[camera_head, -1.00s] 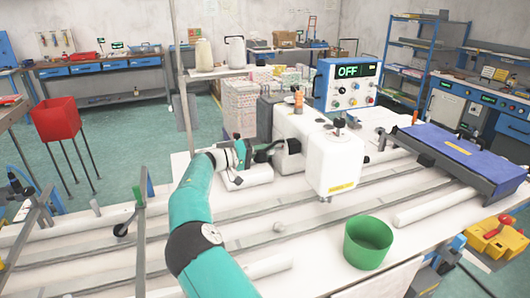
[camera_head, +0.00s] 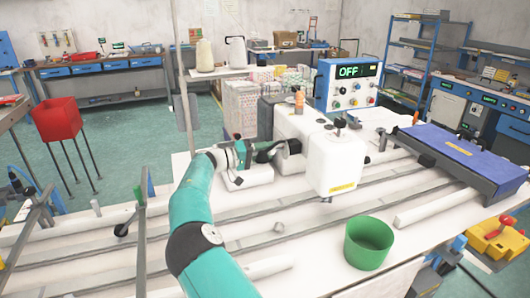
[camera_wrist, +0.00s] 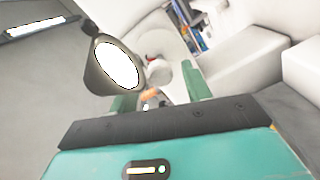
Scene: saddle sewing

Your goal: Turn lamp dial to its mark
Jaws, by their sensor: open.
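A lamp (camera_wrist: 118,66) with a dark conical shade and a bright round face shows in the wrist view, left of my fingers. My gripper (camera_wrist: 160,92) is open, its two green fingers apart. Between and beyond them are a small pale round part (camera_wrist: 161,71) and a blurred orange piece (camera_wrist: 150,95); I cannot tell whether either is the dial. No mark can be made out. In the head view my gripper (camera_head: 275,152) is at the left side of the white sewing machine (camera_head: 325,160), close to its body. Its fingertips are partly hidden there, and contact cannot be told.
An orange-topped part (camera_head: 299,99) stands on the machine. A control box (camera_head: 348,84) behind it reads OFF. A green bin (camera_head: 368,243) stands at the table's front, and a blue-topped unit (camera_head: 465,160) is at right. Rails run across the table below my arm.

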